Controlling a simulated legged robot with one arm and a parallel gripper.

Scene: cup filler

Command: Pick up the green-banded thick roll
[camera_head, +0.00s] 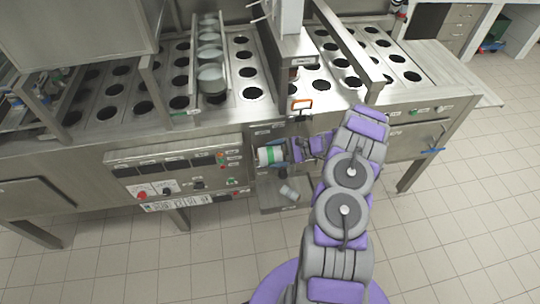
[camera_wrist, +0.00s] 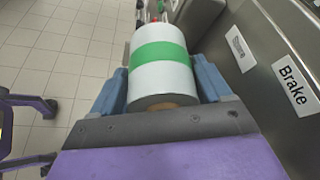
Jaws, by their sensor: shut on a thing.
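The thick roll is white with a green band around its middle and a brown core at its near end. In the wrist view the roll (camera_wrist: 160,75) lies between the two blue-grey fingers of my gripper (camera_wrist: 163,85), which is shut on it. In the head view the roll (camera_head: 265,155) is held at the front of the steel machine, just left of my gripper (camera_head: 285,151). The fingers partly hide the roll's sides. I cannot tell whether the roll still touches anything beyond the fingers.
The steel machine (camera_head: 75,155) has rows of round holes on top and a control panel (camera_head: 180,175) on its front. A low shelf (camera_head: 272,205) with a small grey cylinder (camera_head: 289,191) is below the roll. Tiled floor (camera_head: 130,260) is open in front.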

